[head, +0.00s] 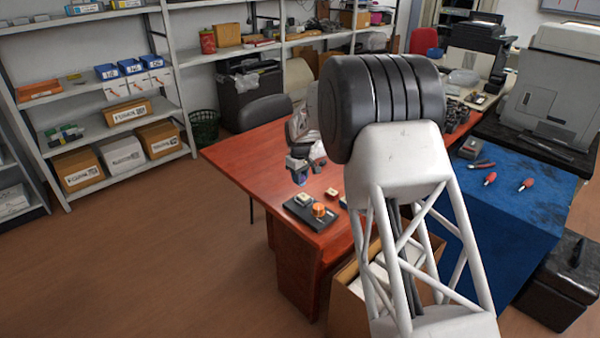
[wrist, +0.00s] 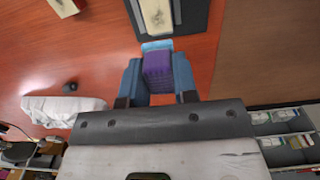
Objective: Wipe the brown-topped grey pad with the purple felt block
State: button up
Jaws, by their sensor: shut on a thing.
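The purple felt block (wrist: 158,72) has a light blue end and sits between the blue fingers of my gripper (wrist: 158,80) in the wrist view. My gripper (head: 300,166) is shut on it, above the table behind the black tray (head: 296,213) in the head view. On that tray is a small pale pad with a brownish top (head: 303,199); it also shows in the wrist view (wrist: 156,14), cut by the top edge, ahead of the block. The block looks apart from the pad. A similar small piece (head: 331,193) lies on the table beside the tray.
An orange round piece (head: 319,210) stands on the tray. The red-brown table (head: 240,153) is clear left of the tray. A blue-covered table (head: 520,208) with red-handled tools stands at right. A small dark object (wrist: 70,87) lies on the table in the wrist view.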

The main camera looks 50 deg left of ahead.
aim_at(300, 194)
notch_tip(300, 194, down, 4)
jog(key=shift+f, duration=0.1)
jog(key=shift+d+f, duration=0.15)
jog(key=shift+f, duration=0.1)
jog(key=shift+d+r, duration=0.15)
jog(key=shift+d, duration=0.3)
jog(key=shift+c, duration=0.3)
jog(key=shift+d+f, duration=0.3)
jog(key=shift+d, duration=0.3)
jog(key=shift+d+r, duration=0.1)
jog(key=shift+d, duration=0.3)
jog(key=shift+d+f, duration=0.2)
jog(key=shift+d, duration=0.1)
jog(key=shift+d+r, duration=0.1)
jog(key=shift+d, duration=0.1)
jog(key=shift+a, duration=2)
jog(key=shift+a+r, duration=0.15)
jog(key=shift+r, duration=3.85)
